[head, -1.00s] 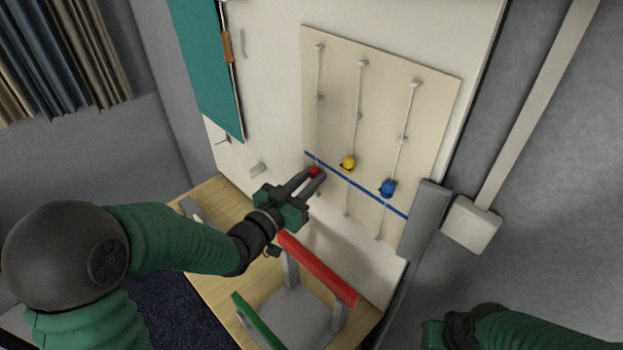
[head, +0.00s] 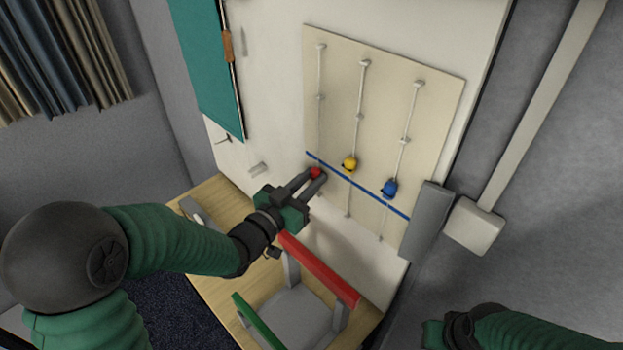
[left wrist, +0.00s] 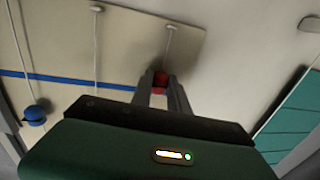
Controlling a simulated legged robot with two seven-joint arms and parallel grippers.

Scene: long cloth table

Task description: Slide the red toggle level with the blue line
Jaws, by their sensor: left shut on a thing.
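The red toggle (head: 316,172) is on the leftmost rod of a cream board (head: 384,95). My left gripper (head: 319,174) is shut on it; the red also shows between the fingertips in the left wrist view (left wrist: 160,78). The blue line (head: 358,186) runs slanting across the board and also shows in the left wrist view (left wrist: 65,82). The red toggle sits slightly below the line, close to it. The fingers partly hide the toggle and the line's crossing with its rod. My right gripper (head: 436,335) is at the lower right; its fingers cannot be made out.
A yellow toggle (head: 349,164) and a blue toggle (head: 389,188) are on the other two rods, both just above the line. A red bar (head: 320,270) and a green bar (head: 257,322) stand below my left gripper. A grey post (head: 425,222) is beside the board's right edge.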

